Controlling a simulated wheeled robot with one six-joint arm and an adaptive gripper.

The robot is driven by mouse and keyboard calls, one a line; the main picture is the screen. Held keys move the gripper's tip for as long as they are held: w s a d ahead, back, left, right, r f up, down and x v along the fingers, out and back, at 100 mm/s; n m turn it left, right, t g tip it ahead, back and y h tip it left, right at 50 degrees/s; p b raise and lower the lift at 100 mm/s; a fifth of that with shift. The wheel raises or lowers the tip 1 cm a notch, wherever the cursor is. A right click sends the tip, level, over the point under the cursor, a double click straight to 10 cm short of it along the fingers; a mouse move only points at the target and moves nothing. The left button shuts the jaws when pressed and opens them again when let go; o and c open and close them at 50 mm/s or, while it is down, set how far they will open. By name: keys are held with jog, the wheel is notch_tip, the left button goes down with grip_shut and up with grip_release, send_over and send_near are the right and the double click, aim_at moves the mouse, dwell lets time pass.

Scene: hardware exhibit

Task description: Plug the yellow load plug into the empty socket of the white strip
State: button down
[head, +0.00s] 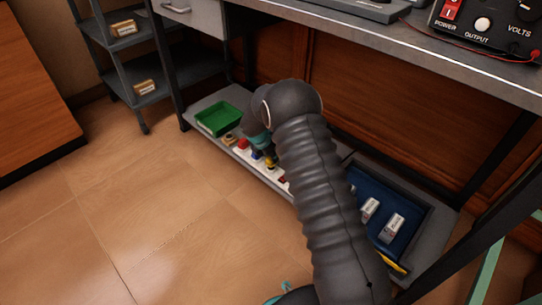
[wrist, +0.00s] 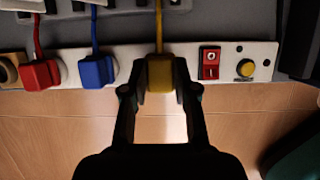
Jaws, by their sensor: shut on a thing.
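The white strip (wrist: 226,60) runs across the wrist view and also shows on the low shelf in the head view. A red plug (wrist: 42,75) and a blue plug (wrist: 97,71) sit in it, each with a matching cord. The yellow load plug (wrist: 160,74), with a yellow cord, is over the strip to the right of the blue plug. My gripper (wrist: 160,92) is shut on the yellow plug, one finger on each side. The plug hides the socket, so I cannot tell whether it is seated or just in front of it.
A red rocker switch (wrist: 209,63) and a yellow button (wrist: 245,68) are on the strip right of the plug. In the head view, a green tray (head: 219,118) stands left of the strip and a blue tray (head: 408,194) with white blocks stands right. The bench (head: 300,22) overhangs the shelf.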

jog(key=shift+f, duration=0.95)
dwell(1.5)
jog(key=shift+c, duration=1.6)
grip_release()
jog(key=shift+r, duration=0.1)
jog(key=shift+r+p, duration=2.5)
jog(key=shift+r, duration=0.95)
